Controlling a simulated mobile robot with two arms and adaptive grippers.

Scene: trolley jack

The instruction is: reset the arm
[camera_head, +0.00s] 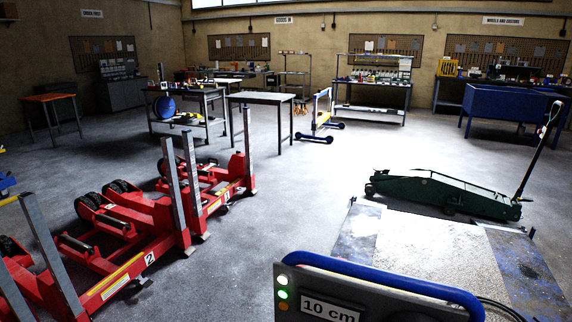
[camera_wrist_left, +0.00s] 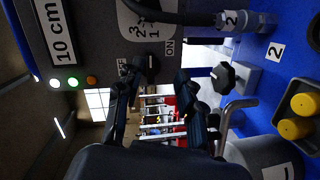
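My left gripper (camera_wrist_left: 160,80) shows in the left wrist view with its two dark fingers spread apart. Nothing is visible between them except the room behind. It is in front of a grey control panel (camera_wrist_left: 95,25) with a "10 cm" label, lights and OFF/ON marks. A dark knob (camera_wrist_left: 148,67) by these marks is close to the left fingertip; I cannot tell whether they touch. A black star knob (camera_wrist_left: 222,77) is right of the fingers. Neither arm shows there.
A green trolley jack (camera_head: 440,192) stands at right beside a worn plate (camera_head: 425,245). Red numbered lifting units (camera_head: 120,240) stand at left. Yellow caps (camera_wrist_left: 295,128) and a bent metal handle (camera_wrist_left: 228,120) are right of the gripper. The floor centre is clear.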

